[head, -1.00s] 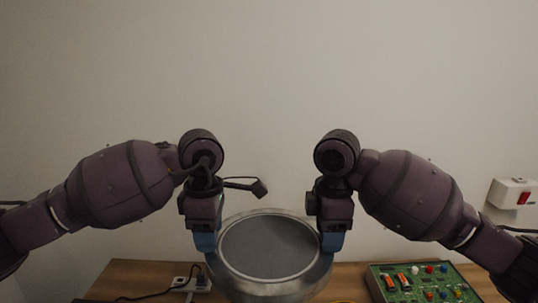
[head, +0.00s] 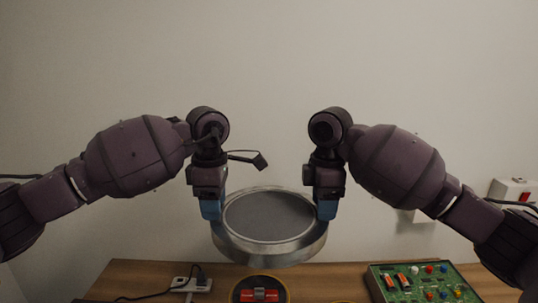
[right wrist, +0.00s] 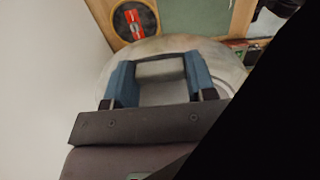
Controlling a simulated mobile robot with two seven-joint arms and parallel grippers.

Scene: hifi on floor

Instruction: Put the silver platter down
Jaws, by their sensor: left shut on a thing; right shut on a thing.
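The silver platter (head: 268,248) is round with a raised metal rim and a dark grey top. It is held in the air above the wooden table (head: 140,272), close to level. My left gripper (head: 211,209) is shut on its left rim and my right gripper (head: 326,209) is shut on its right rim. In the right wrist view the blue fingers of my right gripper (right wrist: 158,80) are on the platter's edge, and the pale platter (right wrist: 228,62) spreads behind them.
A dark round piece with a red middle (head: 259,290) lies on the table below the platter. A green circuit board (head: 420,284) is at the right. A white power strip (head: 190,284) with a black cable is at the left. A wall stands behind.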

